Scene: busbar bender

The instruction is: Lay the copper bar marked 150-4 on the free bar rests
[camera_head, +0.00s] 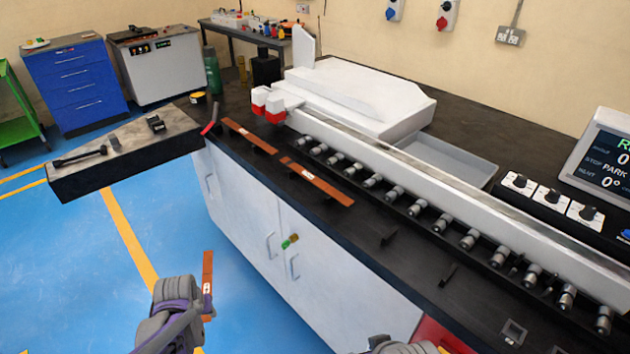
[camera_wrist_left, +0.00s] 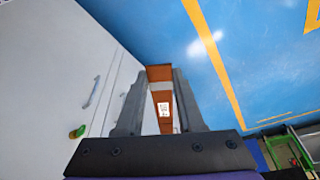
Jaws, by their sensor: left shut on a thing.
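My left gripper (camera_head: 207,306) is shut on a copper bar (camera_head: 208,270), which stands up out of it over the blue floor in front of the bench. In the left wrist view the bar (camera_wrist_left: 163,76) shows between the two fingers (camera_wrist_left: 161,100), with a white label too small to read. Two black bar rests, a nearer one (camera_head: 448,274) and a farther one (camera_head: 388,238), stand empty on the dark bench top. Two other labelled copper bars, one (camera_head: 250,135) and another (camera_head: 317,181), lie farther left on the bench. My right gripper's fingers do not show.
A row of grey rollers (camera_head: 415,208) runs along the white machine (camera_head: 360,100) behind the rests. The bench's front edge lies between my left gripper and the rests. A grey side table (camera_head: 125,150) stands at the left. The bench top around the empty rests is clear.

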